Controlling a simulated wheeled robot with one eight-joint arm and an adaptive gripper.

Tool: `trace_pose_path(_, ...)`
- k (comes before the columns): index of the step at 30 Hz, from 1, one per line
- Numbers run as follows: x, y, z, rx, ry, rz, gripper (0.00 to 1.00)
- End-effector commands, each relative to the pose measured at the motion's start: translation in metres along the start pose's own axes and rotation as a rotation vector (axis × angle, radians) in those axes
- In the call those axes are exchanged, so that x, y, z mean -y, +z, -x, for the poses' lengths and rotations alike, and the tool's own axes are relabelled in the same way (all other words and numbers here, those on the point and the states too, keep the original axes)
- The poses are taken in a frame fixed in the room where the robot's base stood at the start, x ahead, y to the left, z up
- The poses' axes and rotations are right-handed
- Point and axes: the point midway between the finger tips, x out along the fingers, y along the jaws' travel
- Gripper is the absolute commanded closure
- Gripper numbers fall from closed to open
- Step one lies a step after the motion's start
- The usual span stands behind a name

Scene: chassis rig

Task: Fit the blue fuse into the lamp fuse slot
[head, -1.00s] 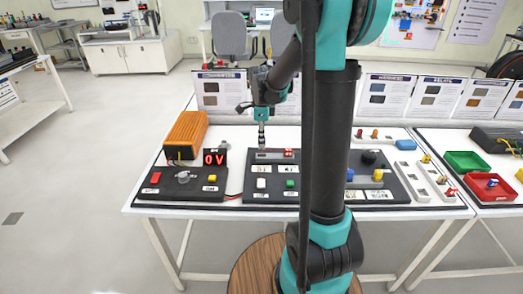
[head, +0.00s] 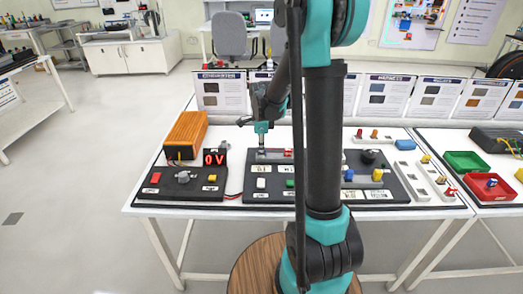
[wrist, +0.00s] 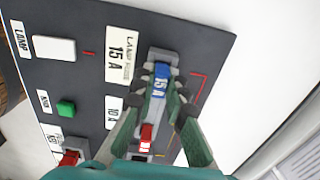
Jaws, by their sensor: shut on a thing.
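My gripper (wrist: 161,86) is shut on the blue fuse (wrist: 160,73), which is marked 15 A. The fuse is over or in the grey lamp fuse slot (wrist: 164,54), beside the label LAMP FUSE 15 A (wrist: 120,56). I cannot tell how deep it sits. In the head view my gripper (head: 261,153) is low at the back of the middle black panel (head: 251,180), and the fuse is too small and hidden to make out there.
A red fuse (wrist: 146,136) stands in the neighbouring slot, close to my fingers. A white button (wrist: 54,48) and a green button (wrist: 66,108) are on the same panel.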

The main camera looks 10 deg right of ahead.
Motion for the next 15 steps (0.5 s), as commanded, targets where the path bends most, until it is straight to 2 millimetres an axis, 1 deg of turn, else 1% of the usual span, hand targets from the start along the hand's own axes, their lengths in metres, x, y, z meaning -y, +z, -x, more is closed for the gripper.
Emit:
trace_pose_path(1, -0.0015, -0.0003, -0.0025, 0.000, 0.001, 0.000, 0.84)
trace_pose_path(5, -0.0019, -0.0004, -0.0029, 0.000, 0.001, 0.000, 0.67)
trace_pose_path(15, -0.0016, -0.0004, -0.0023, 0.000, 0.001, 0.000, 0.66)
